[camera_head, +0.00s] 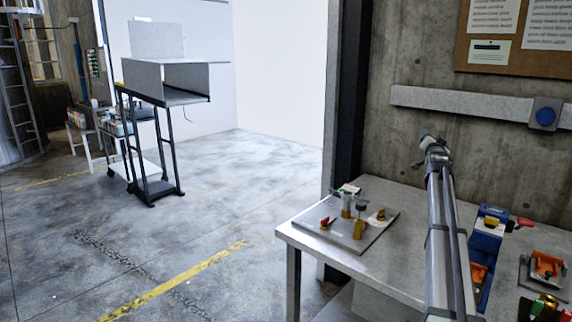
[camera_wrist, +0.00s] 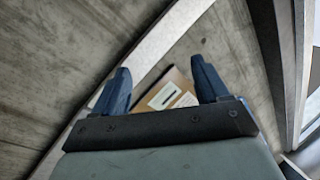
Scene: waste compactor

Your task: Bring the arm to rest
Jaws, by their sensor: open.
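In the wrist view my gripper (camera_wrist: 163,80) shows its two blue fingers spread well apart, with nothing held between them. Behind the gap lie the concrete wall and the brown notice board (camera_wrist: 178,80) with pale papers, some distance off. In the head view my grey arm (camera_head: 446,240) rises over the table (camera_head: 380,262) from the lower right. Its far end is raised in front of the wall, clear of the tabletop items. The fingers cannot be made out clearly in the head view.
A plate (camera_head: 315,222) with valve-like fittings lies on the table left of my arm. A blue device (camera_head: 488,240) and orange-and-grey parts (camera_head: 546,268) are at right. A dark post (camera_head: 350,100) stands behind the table. A grey cart (camera_head: 152,180) stands on open floor.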

